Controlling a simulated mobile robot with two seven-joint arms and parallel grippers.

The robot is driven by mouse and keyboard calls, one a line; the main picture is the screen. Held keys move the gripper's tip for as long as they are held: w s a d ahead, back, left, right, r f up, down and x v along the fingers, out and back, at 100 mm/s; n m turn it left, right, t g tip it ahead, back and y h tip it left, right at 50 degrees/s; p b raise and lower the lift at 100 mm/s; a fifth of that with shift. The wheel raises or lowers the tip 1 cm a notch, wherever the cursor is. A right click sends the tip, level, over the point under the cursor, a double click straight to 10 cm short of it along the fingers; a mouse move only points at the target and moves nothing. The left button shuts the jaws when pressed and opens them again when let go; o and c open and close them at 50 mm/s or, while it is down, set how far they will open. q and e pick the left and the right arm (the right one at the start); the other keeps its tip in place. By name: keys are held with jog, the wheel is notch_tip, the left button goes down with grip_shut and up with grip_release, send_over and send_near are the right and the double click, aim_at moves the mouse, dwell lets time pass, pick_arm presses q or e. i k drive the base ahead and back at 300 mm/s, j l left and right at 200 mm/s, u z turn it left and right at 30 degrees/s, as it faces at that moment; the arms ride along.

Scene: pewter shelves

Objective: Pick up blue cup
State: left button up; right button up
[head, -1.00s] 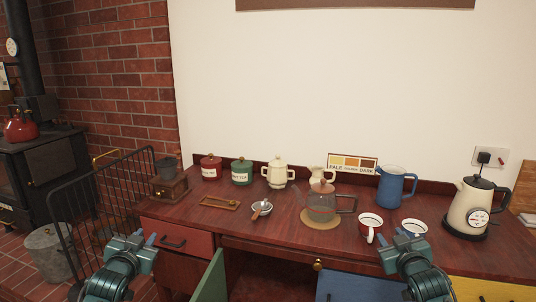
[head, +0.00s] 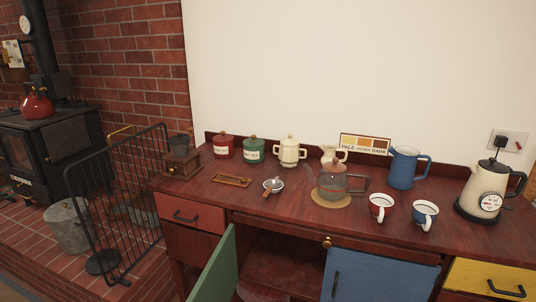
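The blue cup (head: 425,215) stands on the right part of the dark red wooden desk, near its front edge. A larger blue jug (head: 404,168) stands behind the two cups. Neither of my grippers is in the head view now, and nothing covers the blue cup.
A cream kettle (head: 482,192) stands to the right. Below, a green door (head: 216,268) hangs open in front of the desk. Several canisters line the back left.

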aim_at(425, 217)
jog(key=i+j+z, duration=0.15)
jog(key=j+z, duration=0.2)
jog(key=j, duration=0.6)
jog(key=j+z, duration=0.35)
jog(key=j, duration=0.6)
jog(key=k+j+z, duration=0.1)
jog(key=j+z, duration=0.25)
jog(key=j, duration=0.6)
jog(key=l+z, duration=0.2)
jog(key=l, duration=1.35)
jog(key=i+l, duration=0.2)
jog(key=l, duration=0.15)
jog(key=i+l+z, duration=0.15)
jog(key=l, duration=0.2)
jog(key=i+l, duration=0.2)
jog(key=l+z, duration=0.05)
jog(key=l, duration=0.05)
